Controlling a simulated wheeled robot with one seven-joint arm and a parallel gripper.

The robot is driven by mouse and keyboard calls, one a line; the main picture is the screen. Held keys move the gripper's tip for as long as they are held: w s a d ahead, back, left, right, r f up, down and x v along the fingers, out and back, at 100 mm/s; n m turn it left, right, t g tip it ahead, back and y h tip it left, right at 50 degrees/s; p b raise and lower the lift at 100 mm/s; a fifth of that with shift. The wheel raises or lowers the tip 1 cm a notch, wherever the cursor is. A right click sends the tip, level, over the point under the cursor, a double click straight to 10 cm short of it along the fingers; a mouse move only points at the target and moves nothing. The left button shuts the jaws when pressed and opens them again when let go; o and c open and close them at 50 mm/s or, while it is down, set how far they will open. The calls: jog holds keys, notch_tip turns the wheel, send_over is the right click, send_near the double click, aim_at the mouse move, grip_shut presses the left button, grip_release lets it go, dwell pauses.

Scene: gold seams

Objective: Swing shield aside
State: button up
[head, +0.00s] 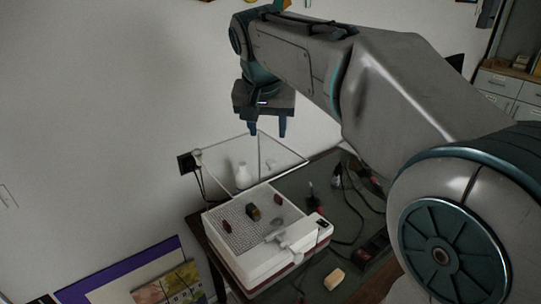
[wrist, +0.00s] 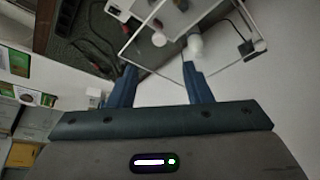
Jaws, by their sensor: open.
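The shield (head: 285,147) is a clear panel in a thin pale frame, standing over the back of a white box-shaped unit (head: 232,272) with a perforated top. In the wrist view, the shield's frame (wrist: 142,28) shows beyond my fingertips. My gripper (head: 268,130) hangs above the shield's upper edge, its two blue fingers apart and pointing down with nothing between them. The fingers also show spread in the wrist view (wrist: 159,72). I cannot tell whether a fingertip touches the frame; no grip on it shows.
A white vase (head: 243,177) stands behind the unit, seen through the shield. Two dark red pieces and a brown block (head: 253,212) lie on the perforated top. Cables and tools lie on the dark table (head: 330,190) to the right. A pale yellow block (head: 334,279) lies in front.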

aim_at(271, 161)
jog(key=x, duration=1.1)
jog(key=shift+d+f+p, duration=0.1)
jog(key=shift+f+p, duration=0.1)
jog(key=shift+p, duration=0.15)
grip_shut()
